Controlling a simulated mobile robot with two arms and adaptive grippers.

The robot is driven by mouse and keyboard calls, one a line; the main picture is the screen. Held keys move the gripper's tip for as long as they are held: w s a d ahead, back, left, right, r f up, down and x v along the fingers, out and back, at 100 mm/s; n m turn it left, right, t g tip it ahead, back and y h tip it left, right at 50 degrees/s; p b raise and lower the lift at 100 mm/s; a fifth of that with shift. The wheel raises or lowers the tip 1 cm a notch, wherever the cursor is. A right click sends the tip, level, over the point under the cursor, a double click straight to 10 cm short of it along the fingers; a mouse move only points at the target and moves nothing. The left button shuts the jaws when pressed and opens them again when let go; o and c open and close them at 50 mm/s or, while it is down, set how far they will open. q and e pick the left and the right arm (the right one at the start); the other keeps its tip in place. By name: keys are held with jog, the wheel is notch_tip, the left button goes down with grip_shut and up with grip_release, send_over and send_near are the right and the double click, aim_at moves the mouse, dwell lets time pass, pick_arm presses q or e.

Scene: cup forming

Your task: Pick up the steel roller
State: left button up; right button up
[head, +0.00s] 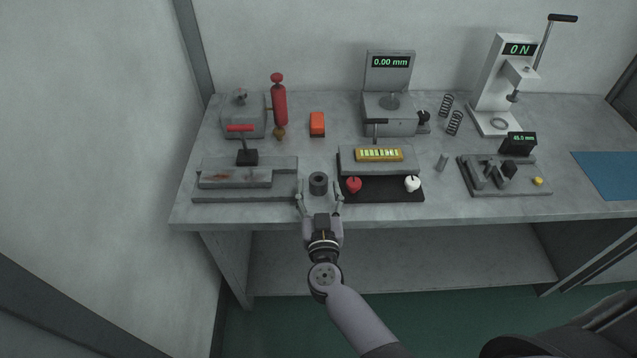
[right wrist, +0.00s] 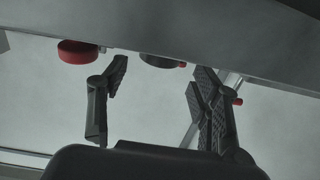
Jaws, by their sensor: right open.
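My left gripper is not in view.
On the bench (head: 220,212) are a flat clamp block (head: 235,178) at left, a panel with red and white knobs (head: 385,188) just right of the gripper, a gauge fixture (head: 505,175), a force press (head: 497,85) and a blue mat (head: 610,175). The wrist view shows a red disc (right wrist: 77,52).

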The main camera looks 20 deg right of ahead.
aim_at(318, 177)
jog(key=x, duration=0.5)
jog(key=shift+w+d+f+b, duration=0.1)
jog(key=shift+w+f+b, duration=0.05)
jog(key=shift+f+b, duration=0.2)
jog(key=c, duration=1.3)
